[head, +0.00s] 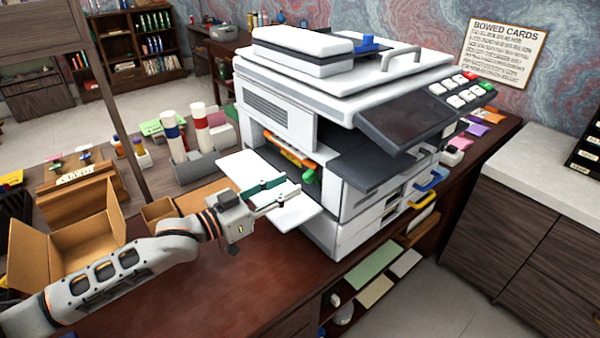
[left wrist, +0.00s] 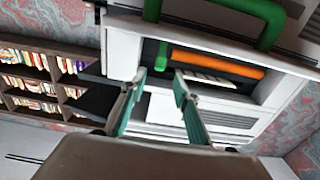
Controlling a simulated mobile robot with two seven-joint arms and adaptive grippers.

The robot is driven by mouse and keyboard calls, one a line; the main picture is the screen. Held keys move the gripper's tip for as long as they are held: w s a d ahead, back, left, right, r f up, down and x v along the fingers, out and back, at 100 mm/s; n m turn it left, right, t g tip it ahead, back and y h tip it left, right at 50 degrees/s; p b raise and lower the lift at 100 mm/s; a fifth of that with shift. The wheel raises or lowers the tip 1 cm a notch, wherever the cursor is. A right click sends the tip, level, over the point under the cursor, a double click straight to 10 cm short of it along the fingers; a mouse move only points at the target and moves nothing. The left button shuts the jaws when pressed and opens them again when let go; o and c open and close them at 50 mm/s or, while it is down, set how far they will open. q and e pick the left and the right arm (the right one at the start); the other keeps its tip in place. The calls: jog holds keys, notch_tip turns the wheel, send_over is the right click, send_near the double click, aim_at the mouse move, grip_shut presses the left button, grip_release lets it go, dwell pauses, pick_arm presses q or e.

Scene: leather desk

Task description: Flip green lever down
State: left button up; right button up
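A green lever end (head: 308,176) shows inside the side opening of the white copier (head: 275,95), beside an orange bar (head: 290,150). In the left wrist view a small green piece (left wrist: 160,57) stands at the left end of the orange bar (left wrist: 215,62). A larger green handle (left wrist: 262,18) crosses the top of that view; I cannot tell which green part is the lever. My left gripper (head: 285,190) is open and empty over the white side tray, with its teal fingertips (left wrist: 161,78) apart, short of the opening. My right gripper is not in view.
The white side tray (head: 250,168) sticks out of the copier under my left gripper. An open cardboard box (head: 70,240) and a grey holder with tubes (head: 205,165) stand to the left. The front of the wooden desk (head: 240,285) is clear.

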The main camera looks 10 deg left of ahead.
aim_at(303, 178)
pick_arm(q)
jog(key=x, duration=0.7)
jog(key=shift+w+d+f, duration=0.15)
jog(key=shift+w+d, duration=0.15)
grip_shut()
